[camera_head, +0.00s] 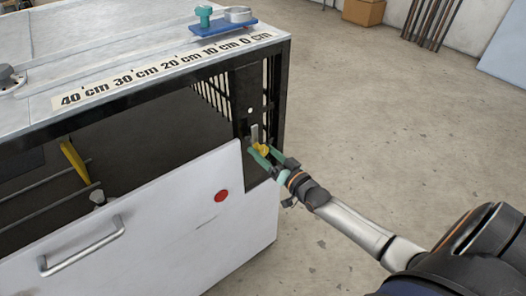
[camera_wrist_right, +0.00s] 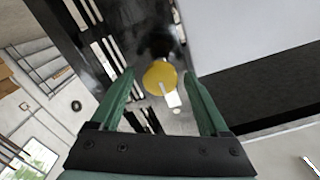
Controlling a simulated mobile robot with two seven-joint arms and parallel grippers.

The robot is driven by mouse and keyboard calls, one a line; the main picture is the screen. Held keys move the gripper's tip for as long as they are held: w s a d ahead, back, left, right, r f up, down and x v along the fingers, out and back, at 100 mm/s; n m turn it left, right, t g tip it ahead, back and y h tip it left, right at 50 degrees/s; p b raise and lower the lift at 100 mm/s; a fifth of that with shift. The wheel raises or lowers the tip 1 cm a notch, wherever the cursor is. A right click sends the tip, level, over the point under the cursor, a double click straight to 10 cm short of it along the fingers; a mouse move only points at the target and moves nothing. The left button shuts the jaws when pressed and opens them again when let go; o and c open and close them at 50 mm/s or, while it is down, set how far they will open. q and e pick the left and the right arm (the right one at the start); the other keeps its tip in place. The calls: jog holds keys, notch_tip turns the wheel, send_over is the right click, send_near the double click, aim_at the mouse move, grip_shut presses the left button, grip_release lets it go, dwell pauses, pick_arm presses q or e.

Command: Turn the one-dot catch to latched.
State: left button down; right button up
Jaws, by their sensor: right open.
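The one-dot catch is a yellow knob (camera_head: 261,149) on a dark upright plate (camera_head: 249,100) at the right front corner of the cabinet. A single white dot shows on the plate above it. A pale lever or strip stands just above the knob. In the right wrist view the round yellow knob (camera_wrist_right: 160,77) lies between the fingertips, with a white mark on it. My right gripper (camera_head: 262,153) is open, its green fingers on either side of the knob; I cannot tell whether they touch it. My left gripper is not in view.
The cabinet's white front panel (camera_head: 150,215) has a bar handle (camera_head: 82,246) and a red disc (camera_head: 221,196). A centimetre scale (camera_head: 165,67) and a blue piece (camera_head: 222,28) lie on top.

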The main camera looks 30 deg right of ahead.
jog(key=shift+w, duration=0.45)
grip_shut()
dwell(0.5)
dwell(0.7)
